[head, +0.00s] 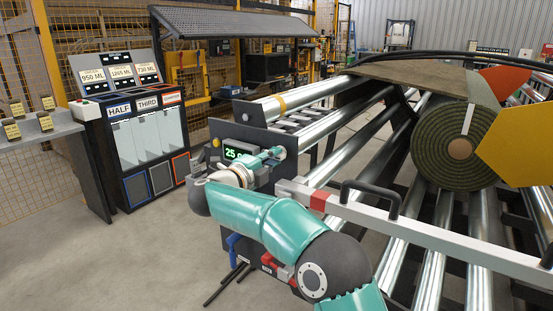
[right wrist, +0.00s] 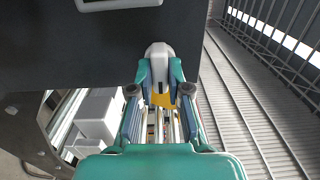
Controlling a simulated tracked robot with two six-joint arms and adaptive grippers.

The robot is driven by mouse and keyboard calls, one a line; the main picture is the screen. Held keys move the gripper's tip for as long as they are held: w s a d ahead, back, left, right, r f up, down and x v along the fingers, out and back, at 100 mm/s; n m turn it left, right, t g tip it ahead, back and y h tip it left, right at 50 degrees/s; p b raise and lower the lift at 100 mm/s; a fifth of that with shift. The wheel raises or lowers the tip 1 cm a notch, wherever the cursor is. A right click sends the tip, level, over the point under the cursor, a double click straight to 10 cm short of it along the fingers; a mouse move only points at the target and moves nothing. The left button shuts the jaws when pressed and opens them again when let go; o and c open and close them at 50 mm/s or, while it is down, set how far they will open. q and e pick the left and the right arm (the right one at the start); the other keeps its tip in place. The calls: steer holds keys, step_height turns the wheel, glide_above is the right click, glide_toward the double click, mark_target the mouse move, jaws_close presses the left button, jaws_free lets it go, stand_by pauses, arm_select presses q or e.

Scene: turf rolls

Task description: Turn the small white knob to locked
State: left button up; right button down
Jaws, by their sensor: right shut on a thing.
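The small white knob (right wrist: 159,52) sticks out from the dark panel (right wrist: 220,40) in the right wrist view. My right gripper (right wrist: 160,76) is shut on it, with one teal finger on each side of its lower part. In the head view my right gripper (head: 271,158) is at the control panel (head: 213,145), just right of the green display (head: 236,153). There the knob is mostly hidden by the gripper. I cannot read any locked mark beside it. My left gripper is not in view.
A machine with several shiny rollers (head: 345,140) carries a green turf roll (head: 455,148). A pale bar with a black handle (head: 366,193) runs close to my right arm. A cabinet with HALF and THIRD bins (head: 145,140) stands left. The floor between is clear.

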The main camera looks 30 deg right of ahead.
steer(key=shift+w+a+f, duration=0.1)
steer(key=shift+a+f, duration=0.15)
steer(key=shift+f, duration=0.15)
steer(key=c, duration=1.1)
jaws_free()
steer(key=shift+r, duration=0.1)
steer(key=shift+d+r, duration=0.1)
steer(key=v, duration=1.2)
